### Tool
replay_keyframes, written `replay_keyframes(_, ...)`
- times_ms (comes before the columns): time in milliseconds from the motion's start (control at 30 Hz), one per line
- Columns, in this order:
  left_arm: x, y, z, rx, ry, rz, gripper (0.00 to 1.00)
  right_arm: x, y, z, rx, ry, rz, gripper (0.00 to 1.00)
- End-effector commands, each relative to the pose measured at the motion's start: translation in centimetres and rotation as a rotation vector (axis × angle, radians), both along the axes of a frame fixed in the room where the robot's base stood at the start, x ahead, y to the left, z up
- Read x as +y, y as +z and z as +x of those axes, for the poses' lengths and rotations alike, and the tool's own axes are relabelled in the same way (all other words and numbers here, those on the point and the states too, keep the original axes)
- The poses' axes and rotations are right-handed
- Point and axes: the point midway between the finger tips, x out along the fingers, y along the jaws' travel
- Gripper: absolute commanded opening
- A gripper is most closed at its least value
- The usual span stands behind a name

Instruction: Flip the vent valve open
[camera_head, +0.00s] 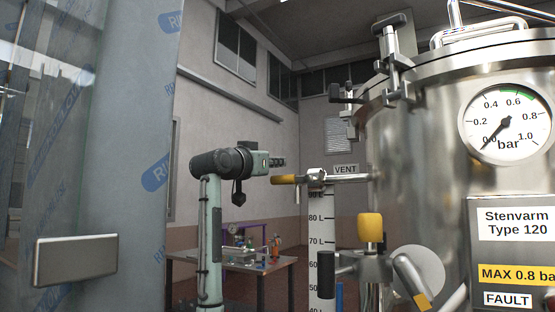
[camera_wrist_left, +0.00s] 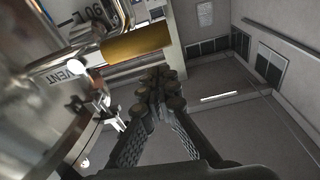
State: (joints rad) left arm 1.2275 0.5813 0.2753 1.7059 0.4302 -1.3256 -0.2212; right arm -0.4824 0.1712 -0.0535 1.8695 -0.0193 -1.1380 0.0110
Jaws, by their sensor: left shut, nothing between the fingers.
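The vent valve (camera_head: 316,179) sits on a steel pipe at the left side of the tank, beside a VENT label (camera_head: 345,169). Its yellow lever handle (camera_head: 284,180) points left, roughly level. In the left wrist view the yellow handle (camera_wrist_left: 138,42) lies beyond the fingertips, with the VENT label (camera_wrist_left: 72,72) left of it. My left gripper (camera_head: 278,161) is shut and empty, appearing just above the handle's outer end; I cannot tell if they touch. Its closed fingers also show in the wrist view (camera_wrist_left: 160,82). My right gripper is not in view.
The steel tank (camera_head: 420,150) fills the right, with a pressure gauge (camera_head: 505,122) whose needle is near 0.0. A second yellow knob (camera_head: 370,228) stands below the vent pipe. A film-wrapped panel (camera_head: 130,190) stands at the left. A workbench (camera_head: 240,263) is behind.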

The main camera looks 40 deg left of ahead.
Motion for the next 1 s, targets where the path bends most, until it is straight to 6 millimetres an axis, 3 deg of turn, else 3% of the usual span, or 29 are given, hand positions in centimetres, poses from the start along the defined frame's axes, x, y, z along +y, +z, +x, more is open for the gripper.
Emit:
replay_keyframes(400, -0.2, 1.9, 1.1, -0.003, 0.0, 0.001, 0.0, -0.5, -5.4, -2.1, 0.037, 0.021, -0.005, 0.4)
replay_keyframes(600, -0.8, 1.2, -1.5, -0.004, 0.002, 0.004, 0.0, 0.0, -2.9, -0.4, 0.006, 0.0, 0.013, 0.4)
replay_keyframes(1000, -2.2, 0.4, -7.6, -0.005, 0.001, 0.003, 0.0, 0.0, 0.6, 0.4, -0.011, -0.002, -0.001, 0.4)
